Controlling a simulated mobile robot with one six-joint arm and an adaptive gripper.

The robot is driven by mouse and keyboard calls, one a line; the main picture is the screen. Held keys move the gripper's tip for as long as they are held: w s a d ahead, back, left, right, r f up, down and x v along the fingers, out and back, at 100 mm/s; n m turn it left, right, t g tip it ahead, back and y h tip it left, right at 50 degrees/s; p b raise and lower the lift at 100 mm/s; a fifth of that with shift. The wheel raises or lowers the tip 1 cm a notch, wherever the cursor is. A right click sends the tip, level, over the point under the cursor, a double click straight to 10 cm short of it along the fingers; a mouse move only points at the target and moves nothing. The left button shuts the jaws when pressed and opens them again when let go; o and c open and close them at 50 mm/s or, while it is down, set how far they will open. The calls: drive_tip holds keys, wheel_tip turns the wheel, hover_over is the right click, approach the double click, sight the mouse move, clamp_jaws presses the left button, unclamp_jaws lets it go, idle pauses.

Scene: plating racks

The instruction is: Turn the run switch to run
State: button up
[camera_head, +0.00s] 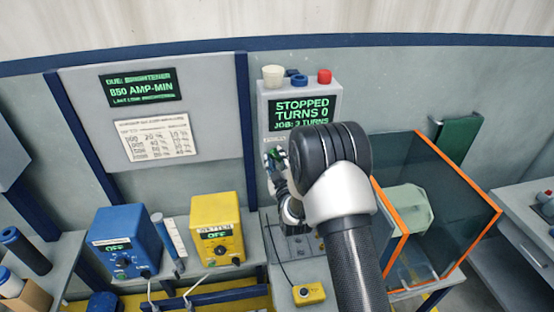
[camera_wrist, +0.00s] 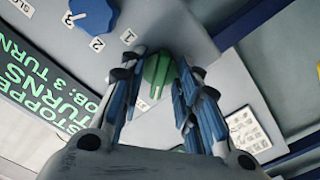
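A grey control box (camera_head: 264,100) stands on the bench, and its screen (camera_head: 303,112) reads STOPPED, TURNS 0, JOB: 3 TURNS. The screen (camera_wrist: 40,75) also shows in the wrist view. A green knob with a pale pointer line (camera_wrist: 158,72) sits on the panel below the screen; no run label is readable on it. My gripper (camera_wrist: 157,80) is open with one finger on each side of the green knob; contact is not clear. In the head view my gripper (camera_head: 274,158) is at the panel's lower left, and my arm hides the panel's lower part.
A blue selector knob (camera_wrist: 92,14) marked with numbers sits close to my fingers. A red button (camera_head: 324,76) is on top of the box. Yellow (camera_head: 218,232) and blue (camera_head: 126,243) power units stand left. An orange-edged clear tank (camera_head: 450,190) stands right of my arm.

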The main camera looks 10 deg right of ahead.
clamp_jaws()
idle(0.4)
